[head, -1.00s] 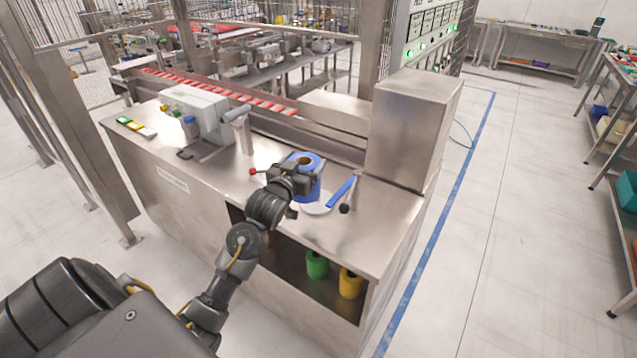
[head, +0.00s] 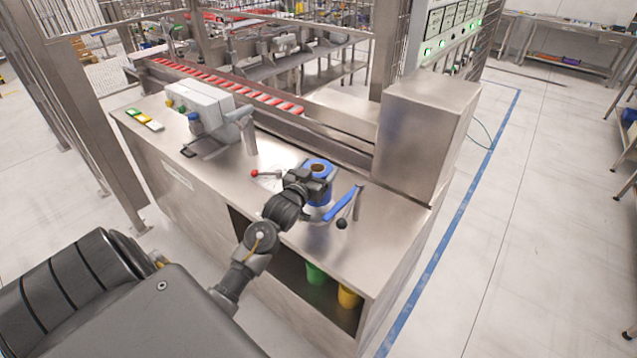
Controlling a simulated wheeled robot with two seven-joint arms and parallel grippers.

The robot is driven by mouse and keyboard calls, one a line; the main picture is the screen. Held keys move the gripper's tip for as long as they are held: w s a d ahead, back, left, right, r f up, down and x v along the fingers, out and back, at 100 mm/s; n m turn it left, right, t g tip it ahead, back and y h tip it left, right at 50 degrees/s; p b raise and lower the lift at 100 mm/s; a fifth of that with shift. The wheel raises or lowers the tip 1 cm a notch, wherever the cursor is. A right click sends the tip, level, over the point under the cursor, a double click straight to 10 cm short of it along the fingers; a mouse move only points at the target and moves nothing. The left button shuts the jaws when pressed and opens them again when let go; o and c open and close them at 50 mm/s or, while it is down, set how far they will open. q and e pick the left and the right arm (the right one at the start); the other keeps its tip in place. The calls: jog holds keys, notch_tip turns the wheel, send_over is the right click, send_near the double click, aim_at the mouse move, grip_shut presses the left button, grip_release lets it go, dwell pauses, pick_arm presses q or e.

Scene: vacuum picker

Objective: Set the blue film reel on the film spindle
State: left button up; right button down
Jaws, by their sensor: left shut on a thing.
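The blue film reel (head: 318,168) is a short upright roll with a brown core, above the steel counter near its front right. My left gripper (head: 311,184) is shut on its near left side. A pale round plate shows partly below the reel. No spindle pin is visible; the reel and gripper cover the middle of the plate, so I cannot tell whether the reel touches it. My right gripper is not in view.
A blue lever (head: 342,203) and a post with a black knob (head: 341,224) stand close right of the reel. A red-knobbed rod (head: 255,173) lies to the left. A steel box (head: 425,135) stands behind right. Green (head: 316,273) and yellow (head: 349,296) rolls sit on the shelf below.

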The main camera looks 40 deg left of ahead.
pick_arm(q)
jog(key=shift+f, duration=0.4)
notch_tip(320, 180, down, 3)
jog(key=shift+f+p, duration=0.15)
jog(key=shift+p, duration=0.35)
jog(key=shift+d+f, duration=0.1)
jog(key=shift+f, duration=0.15)
jog(key=o, duration=1.8)
jog(key=shift+c, duration=0.2)
jog(key=shift+s, duration=0.15)
